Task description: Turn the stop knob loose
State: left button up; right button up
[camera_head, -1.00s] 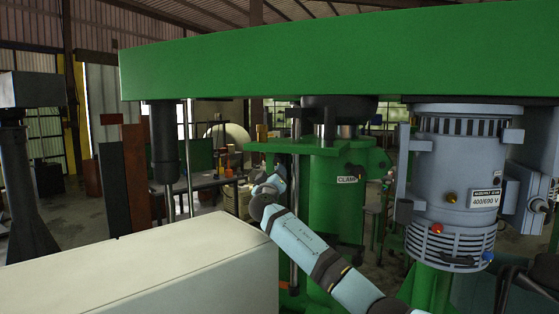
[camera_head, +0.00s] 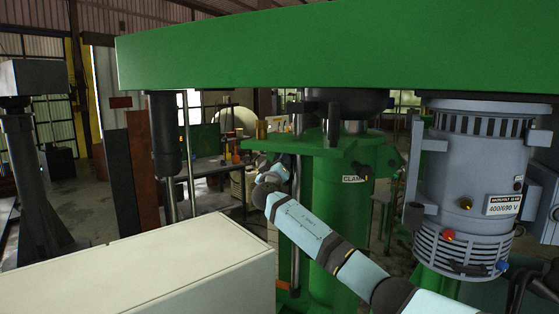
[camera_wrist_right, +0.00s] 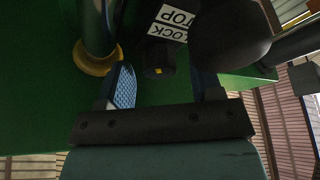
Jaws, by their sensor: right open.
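The stop knob, a small black knob with a yellow mark (camera_wrist_right: 158,62), sits on the green machine face in the right wrist view, below a white label reading STOP and LOCK (camera_wrist_right: 176,18). My right gripper (camera_wrist_right: 163,82) is open, with its blue-padded left finger and partly dark right finger on either side of the knob. The knob lies between the fingertips, and I cannot tell whether either touches it. In the head view my right arm reaches up toward the green column (camera_head: 335,215), and its fingers are not clear there. My left gripper is not in view.
A large black ball-shaped part (camera_wrist_right: 230,35) stands close to the right finger. A brass-collared post (camera_wrist_right: 95,58) is close to the left finger. In the head view a green beam (camera_head: 330,50) spans overhead, a grey motor (camera_head: 470,180) hangs right, and a pale box (camera_head: 150,270) fills the lower left.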

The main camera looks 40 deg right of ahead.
jog(key=shift+r, duration=0.1)
jog(key=shift+c, duration=0.8)
jog(key=c, duration=0.8)
jog(key=shift+o, duration=0.2)
jog(key=shift+r+n+y, duration=0.1)
jog(key=shift+n+y, duration=0.7)
jog(key=shift+n, duration=1)
jog(key=shift+t, duration=0.3)
jog(key=o, duration=0.9)
